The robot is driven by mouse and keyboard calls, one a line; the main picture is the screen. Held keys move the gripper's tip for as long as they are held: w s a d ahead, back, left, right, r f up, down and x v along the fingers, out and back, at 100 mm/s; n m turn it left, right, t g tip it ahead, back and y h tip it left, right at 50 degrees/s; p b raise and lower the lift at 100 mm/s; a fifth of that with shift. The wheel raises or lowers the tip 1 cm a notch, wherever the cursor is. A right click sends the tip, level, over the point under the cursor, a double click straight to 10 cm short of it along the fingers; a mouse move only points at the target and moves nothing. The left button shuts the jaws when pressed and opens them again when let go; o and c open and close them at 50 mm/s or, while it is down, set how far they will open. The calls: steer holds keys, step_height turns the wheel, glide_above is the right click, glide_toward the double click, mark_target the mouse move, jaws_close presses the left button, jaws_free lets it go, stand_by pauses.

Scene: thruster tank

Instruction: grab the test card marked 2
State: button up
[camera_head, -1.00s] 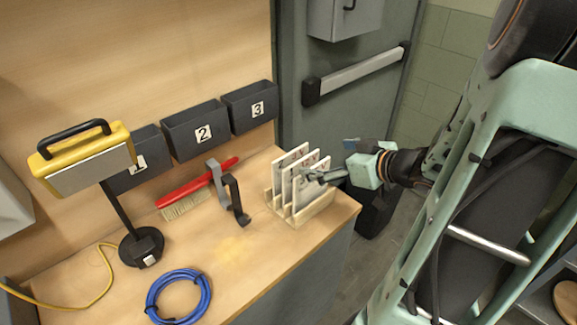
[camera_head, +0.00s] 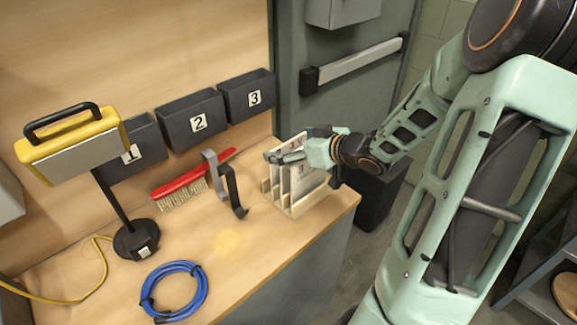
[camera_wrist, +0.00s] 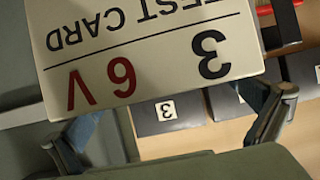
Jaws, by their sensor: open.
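Several pale test cards (camera_head: 308,178) stand upright in a slotted wooden rack (camera_head: 310,206) at the bench's right end. In the head view their numbers are too small or covered to read, so I cannot tell which one is marked 2. My gripper (camera_head: 286,157) is at the top of the rack, over the cards, and hides part of them. In the wrist view a card (camera_wrist: 150,50) reading TEST CARD, 3 and 6V appears upside down. It lies in front of my gripper (camera_wrist: 172,115), whose two fingers are spread apart with no card clamped.
Black bins marked 1 (camera_head: 137,155), 2 (camera_head: 192,122) and 3 (camera_head: 248,93) line the back wall. A red brush (camera_head: 190,178), a dark hooked bracket (camera_head: 232,190), a yellow lamp (camera_head: 70,145) and a blue cable coil (camera_head: 174,290) lie or stand left of the rack.

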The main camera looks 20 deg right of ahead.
steer(key=shift+c, duration=0.3)
steer(key=c, duration=0.9)
